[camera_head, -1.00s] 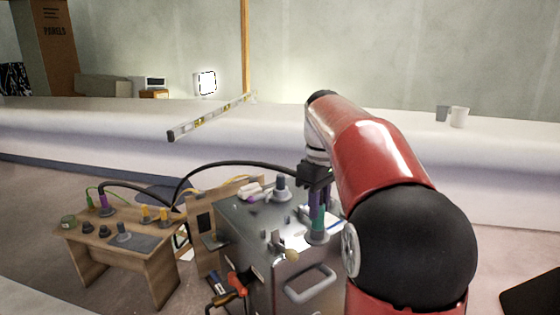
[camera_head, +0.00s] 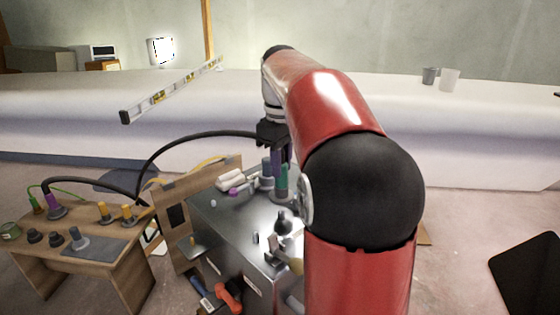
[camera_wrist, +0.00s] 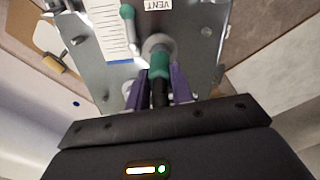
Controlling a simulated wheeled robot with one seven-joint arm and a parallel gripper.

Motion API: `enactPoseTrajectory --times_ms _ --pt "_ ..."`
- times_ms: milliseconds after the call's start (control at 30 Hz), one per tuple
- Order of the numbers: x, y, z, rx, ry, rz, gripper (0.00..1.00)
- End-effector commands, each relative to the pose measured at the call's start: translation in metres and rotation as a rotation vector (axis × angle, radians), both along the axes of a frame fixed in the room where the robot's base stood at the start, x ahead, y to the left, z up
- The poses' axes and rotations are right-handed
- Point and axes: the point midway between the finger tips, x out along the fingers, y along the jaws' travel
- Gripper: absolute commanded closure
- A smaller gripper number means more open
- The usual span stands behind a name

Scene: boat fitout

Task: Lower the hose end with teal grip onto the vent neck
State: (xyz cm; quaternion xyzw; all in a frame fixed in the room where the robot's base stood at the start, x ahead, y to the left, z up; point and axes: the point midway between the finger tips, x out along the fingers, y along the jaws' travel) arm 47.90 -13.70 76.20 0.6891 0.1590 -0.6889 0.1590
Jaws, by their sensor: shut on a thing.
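My gripper (camera_head: 274,143) is shut on the hose end with the teal grip (camera_head: 283,177), and its purple fingers flank the black hose in the wrist view (camera_wrist: 160,92). The hose end points down over the metal cabinet top. In the wrist view the teal grip (camera_wrist: 159,65) lines up with the round grey vent neck (camera_wrist: 157,42), beside the label reading VENT. The grey base of the neck (camera_head: 283,198) shows under the teal grip in the head view. The grip hides the contact, so I cannot tell whether it touches or is seated.
The metal cabinet (camera_head: 238,225) carries another grey neck (camera_head: 266,172), white rolls (camera_head: 230,180) and a dark fitting (camera_head: 283,222). A wooden side table (camera_head: 110,262) with hose fittings stands left. A black hose (camera_head: 190,142) arches behind.

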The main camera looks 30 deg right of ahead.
Motion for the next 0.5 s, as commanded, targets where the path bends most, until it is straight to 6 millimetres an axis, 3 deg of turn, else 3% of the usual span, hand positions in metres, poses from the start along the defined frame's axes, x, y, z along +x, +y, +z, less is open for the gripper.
enactPoseTrajectory --times_ms 33,300,500 --pt "0.000 0.000 -0.011 0.000 0.000 0.000 1.00" --pt "0.000 0.000 -0.040 0.000 0.001 -0.001 1.00" --pt "0.000 0.000 -0.032 0.000 0.001 -0.001 1.00"
